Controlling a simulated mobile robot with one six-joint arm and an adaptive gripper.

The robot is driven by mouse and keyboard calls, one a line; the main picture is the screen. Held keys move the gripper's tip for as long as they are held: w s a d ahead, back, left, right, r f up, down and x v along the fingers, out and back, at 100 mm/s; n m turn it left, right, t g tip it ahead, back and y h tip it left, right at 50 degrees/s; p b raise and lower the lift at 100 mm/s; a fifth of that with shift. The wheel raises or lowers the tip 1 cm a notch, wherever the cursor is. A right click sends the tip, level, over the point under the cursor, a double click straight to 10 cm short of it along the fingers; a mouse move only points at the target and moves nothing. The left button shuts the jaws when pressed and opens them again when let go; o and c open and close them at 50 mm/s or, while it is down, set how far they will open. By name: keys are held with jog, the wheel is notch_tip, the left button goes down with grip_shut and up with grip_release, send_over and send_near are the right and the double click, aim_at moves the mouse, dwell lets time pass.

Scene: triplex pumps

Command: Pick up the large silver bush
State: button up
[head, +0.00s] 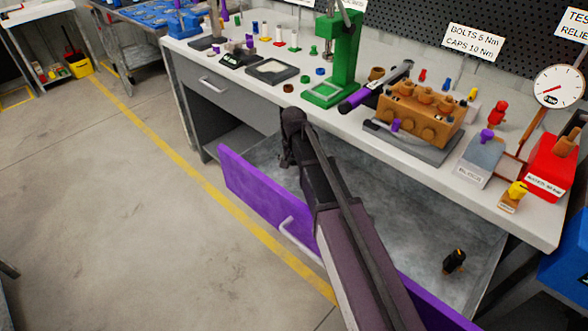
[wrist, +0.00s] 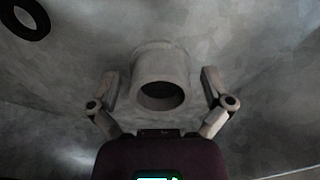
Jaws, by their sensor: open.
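The large silver bush (wrist: 158,66) shows in the wrist view as a grey, hollow cylinder with its round open end facing the camera. It rests on the mottled grey floor of the drawer. My gripper (wrist: 159,85) is open, with one finger on each side of the bush and a visible gap on both sides. In the head view my gripper (head: 288,152) points down into the open drawer with the purple front (head: 250,200). The bush cannot be made out there, behind my gripper and arm.
A black ring (wrist: 42,20) lies at the upper left of the wrist view. A small black-and-orange item (head: 454,261) is at the drawer's right. The bench (head: 330,122) above carries a green press (head: 345,50) and an orange pump block (head: 415,112). Bare drawer floor surrounds the bush.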

dwell(0.3)
jog(key=c, duration=1.3)
jog(key=shift+r, duration=0.15)
notch_tip(320, 180, up, 10)
jog(key=p, duration=1)
